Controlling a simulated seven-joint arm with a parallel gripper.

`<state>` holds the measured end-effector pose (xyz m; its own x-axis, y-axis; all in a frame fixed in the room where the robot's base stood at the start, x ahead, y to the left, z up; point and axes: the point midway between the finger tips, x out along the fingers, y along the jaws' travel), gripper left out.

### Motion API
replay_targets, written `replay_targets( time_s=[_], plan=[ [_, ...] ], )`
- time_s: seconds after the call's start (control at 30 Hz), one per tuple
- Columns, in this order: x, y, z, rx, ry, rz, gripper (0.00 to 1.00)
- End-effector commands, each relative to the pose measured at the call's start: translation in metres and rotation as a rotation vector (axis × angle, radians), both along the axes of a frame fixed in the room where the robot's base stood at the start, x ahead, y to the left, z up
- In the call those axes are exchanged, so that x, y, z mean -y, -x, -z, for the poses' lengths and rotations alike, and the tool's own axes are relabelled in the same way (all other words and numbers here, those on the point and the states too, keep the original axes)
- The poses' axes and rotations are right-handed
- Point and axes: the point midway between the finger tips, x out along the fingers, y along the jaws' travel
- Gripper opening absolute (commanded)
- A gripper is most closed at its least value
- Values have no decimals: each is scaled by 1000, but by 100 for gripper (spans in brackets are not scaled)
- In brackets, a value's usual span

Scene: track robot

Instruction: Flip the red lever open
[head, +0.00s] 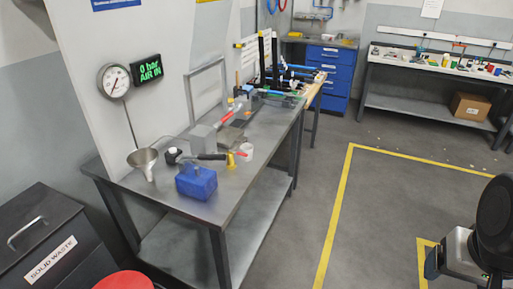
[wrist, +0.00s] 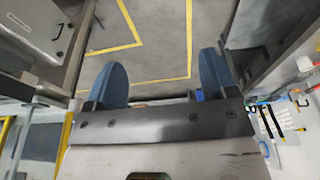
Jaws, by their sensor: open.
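A metal workbench (head: 237,182) runs away from me in the head view. On its near part is a small valve (head: 232,160) with a yellow body, a black handle and a small red piece (head: 240,154). Floor with yellow lines lies beyond. No lever shows in the wrist view.
A blue block (head: 196,182) and a funnel (head: 143,160) stand on the near bench end. A pressure gauge (head: 114,80) and a green "0 bar AIR IN" display (head: 147,68) are on the wall panel. A solid waste bin (head: 45,245) stands left. The floor right of the bench is clear.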

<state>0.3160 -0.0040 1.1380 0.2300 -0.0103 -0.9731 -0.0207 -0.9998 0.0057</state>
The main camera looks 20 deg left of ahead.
Motion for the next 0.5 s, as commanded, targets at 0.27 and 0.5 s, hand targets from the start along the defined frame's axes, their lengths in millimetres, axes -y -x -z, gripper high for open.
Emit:
replay_targets(
  time_s=[0.27, 0.5],
  plan=[
    [-2, -6, -3, -3, -2, 0, 36],
    [-10, -28, -16, -18, -10, -2, 0]
  ],
)
